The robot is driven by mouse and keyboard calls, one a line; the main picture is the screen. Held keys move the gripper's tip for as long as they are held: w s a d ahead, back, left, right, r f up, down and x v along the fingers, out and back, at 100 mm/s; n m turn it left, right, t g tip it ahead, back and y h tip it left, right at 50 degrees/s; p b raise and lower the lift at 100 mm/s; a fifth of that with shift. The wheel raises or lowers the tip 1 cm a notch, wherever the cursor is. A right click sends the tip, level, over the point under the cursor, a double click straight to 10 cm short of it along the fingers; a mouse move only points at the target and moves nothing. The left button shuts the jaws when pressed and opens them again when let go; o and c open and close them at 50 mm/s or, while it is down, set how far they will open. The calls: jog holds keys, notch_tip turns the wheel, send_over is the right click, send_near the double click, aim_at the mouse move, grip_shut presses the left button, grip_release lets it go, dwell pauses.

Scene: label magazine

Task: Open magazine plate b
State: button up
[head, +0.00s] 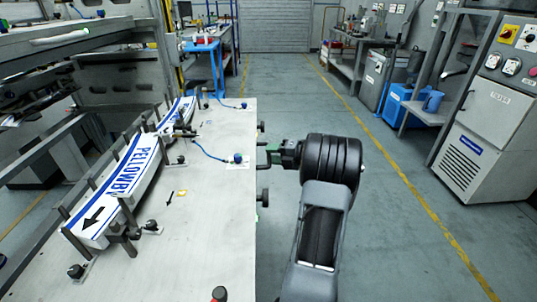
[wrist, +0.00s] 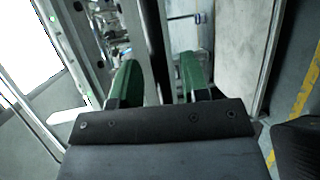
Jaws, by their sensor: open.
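The label magazine (head: 215,225) is a pale flat table at left in the head view. A stack of white labels with blue print (head: 132,165) lies on it between dark posts and rails. I cannot tell which part is plate b. My gripper (head: 268,153) is just off the table's right edge, close to dark knobs there. In the wrist view, its two green fingers (wrist: 162,72) are spread apart. A dark upright bar (wrist: 156,45) shows between them; I cannot tell whether they touch it. No grip on anything shows.
Black clamp knobs (head: 76,271) and a blue-capped fitting with a hose (head: 238,158) stand on the table. Machine frames rise at left. A blue stand (head: 203,62) is behind. Grey cabinets (head: 490,120) line the right. The floor right of my arm is clear.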

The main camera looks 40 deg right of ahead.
jog(key=p+v, duration=0.1)
jog(key=v, duration=1.1)
jog(key=shift+p, duration=0.4)
jog(key=shift+a, duration=0.15)
